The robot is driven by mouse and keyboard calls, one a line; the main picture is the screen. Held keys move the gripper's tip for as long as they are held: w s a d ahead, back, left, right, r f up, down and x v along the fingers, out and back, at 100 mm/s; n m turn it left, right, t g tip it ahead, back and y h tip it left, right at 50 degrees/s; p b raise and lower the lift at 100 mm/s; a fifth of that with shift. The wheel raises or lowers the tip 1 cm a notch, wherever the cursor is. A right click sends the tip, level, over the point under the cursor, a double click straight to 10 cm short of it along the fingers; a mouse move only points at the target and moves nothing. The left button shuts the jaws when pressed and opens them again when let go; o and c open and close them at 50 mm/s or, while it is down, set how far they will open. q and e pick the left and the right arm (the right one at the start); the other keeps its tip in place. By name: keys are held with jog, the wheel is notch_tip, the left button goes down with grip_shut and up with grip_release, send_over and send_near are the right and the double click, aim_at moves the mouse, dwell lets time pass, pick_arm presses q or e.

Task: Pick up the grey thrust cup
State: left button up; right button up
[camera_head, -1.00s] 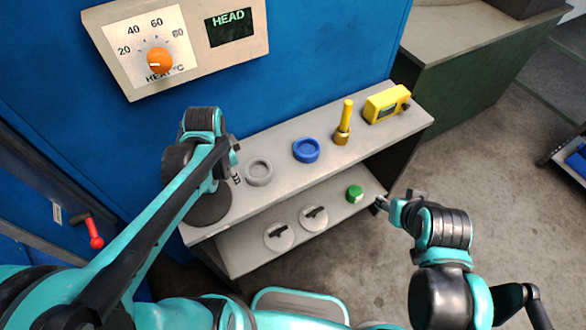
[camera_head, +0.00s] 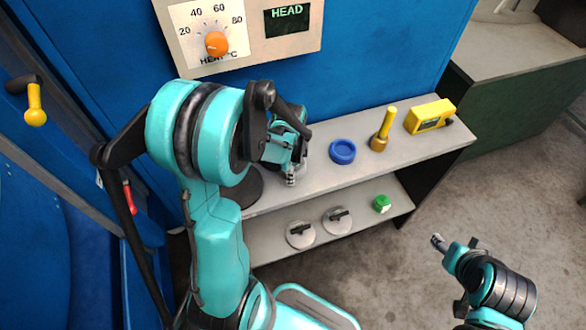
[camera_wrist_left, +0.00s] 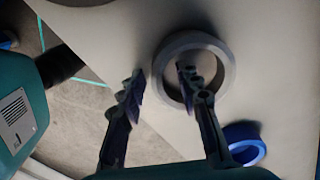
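The grey thrust cup (camera_wrist_left: 226,70) is a round ring-shaped piece on the light shelf top in the left wrist view. In the head view my left arm hides it. My left gripper (camera_wrist_left: 161,84) is open and empty, its fingers straddling the cup's near-left wall: one fingertip is outside, the other overlaps the cup's opening. I cannot tell whether that tip is inside or above it. The left gripper also shows in the head view (camera_head: 291,178), low over the shelf. My right gripper (camera_head: 438,241) is at the lower right, away from the shelf; its fingers are too small to read.
A blue ring (camera_head: 342,151) sits close to the cup. A yellow-handled tool (camera_head: 385,128) and a yellow box (camera_head: 429,116) stand farther right. The lower shelf holds two grey discs (camera_head: 300,234) (camera_head: 337,220) and a green-topped piece (camera_head: 382,204). A blue wall panel (camera_head: 370,50) rises behind.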

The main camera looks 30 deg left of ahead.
pick_arm(q)
jog(key=shift+s, duration=0.1)
grip_shut()
